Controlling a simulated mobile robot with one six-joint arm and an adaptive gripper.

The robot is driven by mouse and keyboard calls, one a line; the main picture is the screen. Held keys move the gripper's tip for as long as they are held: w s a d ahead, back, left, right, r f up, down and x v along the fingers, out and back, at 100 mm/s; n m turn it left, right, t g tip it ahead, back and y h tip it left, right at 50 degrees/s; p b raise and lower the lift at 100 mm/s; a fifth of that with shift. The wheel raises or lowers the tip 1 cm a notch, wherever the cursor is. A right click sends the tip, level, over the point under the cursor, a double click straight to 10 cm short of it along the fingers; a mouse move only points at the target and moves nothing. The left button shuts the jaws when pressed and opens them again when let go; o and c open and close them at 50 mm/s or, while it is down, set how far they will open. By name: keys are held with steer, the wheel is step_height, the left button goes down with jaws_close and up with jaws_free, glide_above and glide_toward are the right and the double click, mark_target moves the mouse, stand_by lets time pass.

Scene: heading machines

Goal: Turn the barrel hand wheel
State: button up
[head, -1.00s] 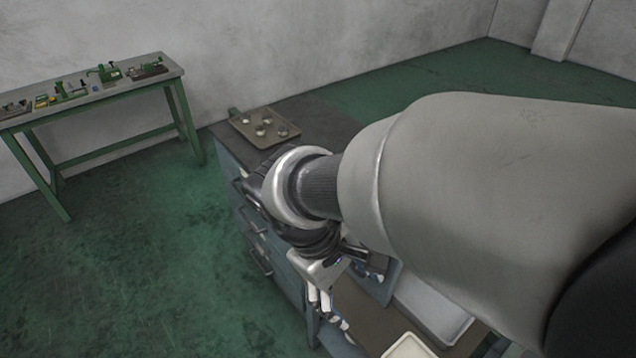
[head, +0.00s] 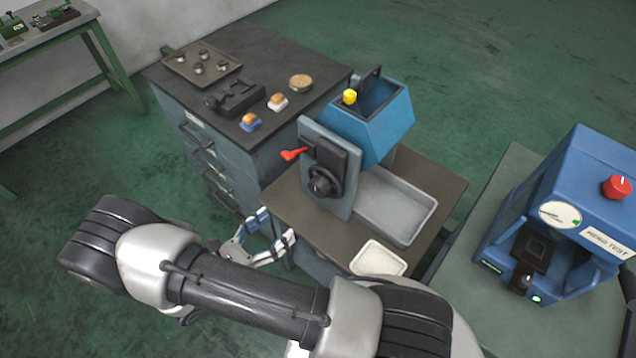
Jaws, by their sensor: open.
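The black round hand wheel (head: 322,182) sits on the dark front plate of a small blue barrel machine (head: 370,118) in the head view. A red lever (head: 293,154) sticks out to the left above the wheel. My gripper (head: 270,226) is open and empty, left of and lower in the picture than the wheel, apart from it. Its fingers point up and right, beside the machine's table. My arm crosses the lower part of the view and hides part of the floor and the table's front.
A grey tray (head: 397,208) lies right of the machine, and a cream tray (head: 378,259) lies at the table's front edge. A dark-topped cabinet (head: 310,90) stands behind, holding small parts. A blue tester (head: 560,215) stands on the right. Green floor is open at left.

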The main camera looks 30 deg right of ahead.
mark_target(315, 191)
steer(key=shift+n+t, duration=0.3)
steer(key=shift+n, duration=0.1)
steer(key=x, duration=0.5)
steer(key=b+x, duration=0.1)
steer(key=x, duration=1.1)
steer(key=shift+d+f, duration=0.1)
steer(key=shift+f, duration=0.25)
steer(key=c, duration=1.1)
